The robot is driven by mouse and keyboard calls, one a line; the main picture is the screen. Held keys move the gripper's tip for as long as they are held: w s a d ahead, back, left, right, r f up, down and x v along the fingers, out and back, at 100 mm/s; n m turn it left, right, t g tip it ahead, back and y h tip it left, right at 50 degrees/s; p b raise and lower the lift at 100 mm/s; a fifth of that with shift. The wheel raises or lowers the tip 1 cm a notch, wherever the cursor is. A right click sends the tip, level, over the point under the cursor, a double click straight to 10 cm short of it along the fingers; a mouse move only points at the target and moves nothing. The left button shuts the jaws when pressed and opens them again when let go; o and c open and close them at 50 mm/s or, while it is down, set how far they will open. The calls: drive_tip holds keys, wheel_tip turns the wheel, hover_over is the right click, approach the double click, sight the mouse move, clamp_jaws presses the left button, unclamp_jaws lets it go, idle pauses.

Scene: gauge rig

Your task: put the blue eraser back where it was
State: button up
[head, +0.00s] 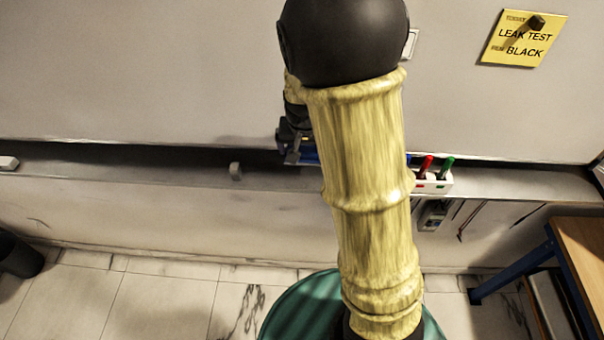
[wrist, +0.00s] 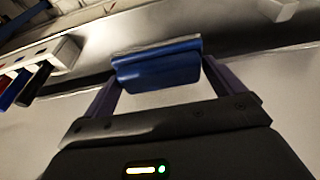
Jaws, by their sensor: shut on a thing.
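The blue eraser (wrist: 157,68) is between the two fingers of my gripper (wrist: 158,78) in the wrist view, and the fingers are shut on it. It is held close to the long ledge (wrist: 250,35) under the whiteboard; I cannot tell whether it touches the ledge. In the head view my arm covers most of the gripper (head: 290,150). Only a small blue strip of the eraser (head: 308,157) shows beside my arm, at the ledge.
A white marker holder (head: 432,182) with red and green markers sits on the ledge right of my arm. A small pale block (head: 235,170) is on the ledge to the left. A yellow note (head: 523,38) hangs on the board. A wooden-topped table (head: 585,250) stands at right.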

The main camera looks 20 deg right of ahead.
sight(305, 160)
drive_tip(key=shift+s, duration=0.15)
drive_tip(key=shift+s+f, duration=0.1)
drive_tip(key=shift+f, duration=0.1)
drive_tip(key=shift+f+p, duration=0.55)
drive_tip(key=shift+f, duration=2.15)
drive_tip(key=shift+f+p, duration=0.5)
drive_tip(key=shift+f, duration=1.55)
drive_tip(key=shift+f, duration=0.1)
drive_tip(key=o, duration=0.5)
drive_tip(key=shift+a+r, duration=0.1)
drive_tip(key=shift+r, duration=0.1)
